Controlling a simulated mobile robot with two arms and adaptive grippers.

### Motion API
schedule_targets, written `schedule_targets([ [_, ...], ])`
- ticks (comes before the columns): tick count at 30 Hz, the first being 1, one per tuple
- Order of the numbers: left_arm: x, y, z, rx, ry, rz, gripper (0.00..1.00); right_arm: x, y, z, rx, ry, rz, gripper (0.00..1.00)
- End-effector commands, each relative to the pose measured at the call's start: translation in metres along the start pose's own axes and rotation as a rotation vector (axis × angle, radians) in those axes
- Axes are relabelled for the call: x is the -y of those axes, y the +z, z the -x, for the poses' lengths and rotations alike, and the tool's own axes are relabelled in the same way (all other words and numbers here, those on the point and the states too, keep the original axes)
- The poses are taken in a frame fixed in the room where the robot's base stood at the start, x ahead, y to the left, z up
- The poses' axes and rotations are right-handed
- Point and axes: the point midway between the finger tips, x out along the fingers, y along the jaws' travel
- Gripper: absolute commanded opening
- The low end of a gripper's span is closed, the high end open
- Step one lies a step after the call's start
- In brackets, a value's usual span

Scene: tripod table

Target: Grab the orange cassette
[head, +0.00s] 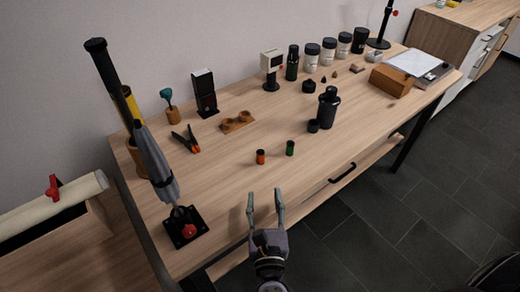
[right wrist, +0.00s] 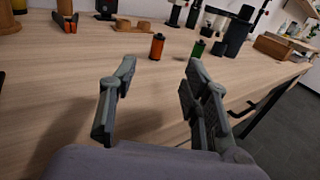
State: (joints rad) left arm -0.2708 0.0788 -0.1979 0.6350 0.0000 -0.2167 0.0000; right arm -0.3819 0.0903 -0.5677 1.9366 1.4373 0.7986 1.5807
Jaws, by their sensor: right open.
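The orange cassette (head: 260,157) is a small upright cylinder with a dark top, standing on the wooden table (head: 215,185) near its front middle. It also shows in the right wrist view (right wrist: 157,46), beyond and between my fingertips. A similar green cassette (head: 290,148) stands just to its right, and it shows in the right wrist view (right wrist: 198,48) too. My right gripper (head: 265,203) is open and empty at the table's front edge, apart from the orange cassette, with its fingers pointing toward it. My left gripper is not in view.
A black tank (head: 327,108) stands right of the green cassette. Orange-tipped clamps (head: 185,139) and a wooden holder (head: 238,122) lie behind to the left. An umbrella-like grey object (head: 156,165) and a black base with a red knob (head: 186,228) stand at left. The wood before the cassettes is clear.

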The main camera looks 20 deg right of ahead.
Motion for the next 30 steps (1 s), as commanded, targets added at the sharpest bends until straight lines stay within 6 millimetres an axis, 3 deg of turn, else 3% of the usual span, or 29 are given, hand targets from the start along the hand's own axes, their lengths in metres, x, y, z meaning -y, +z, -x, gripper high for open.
schedule_targets([
  [9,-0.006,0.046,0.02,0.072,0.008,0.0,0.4,0.0,0.004,-0.07,0.005,0.0,0.005,0.43],
  [12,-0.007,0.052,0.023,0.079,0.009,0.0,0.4,-0.001,0.003,-0.087,0.004,0.001,0.005,0.43],
  [16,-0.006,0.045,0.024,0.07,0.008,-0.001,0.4,-0.001,0.002,-0.1,0.002,0.001,0.004,0.43],
  [23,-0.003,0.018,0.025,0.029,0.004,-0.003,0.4,0.0,0.002,-0.12,0.003,0.001,0.005,0.43],
  [30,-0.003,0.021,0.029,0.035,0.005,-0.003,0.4,-0.001,0.002,-0.155,0.003,0.002,0.005,0.43],
])
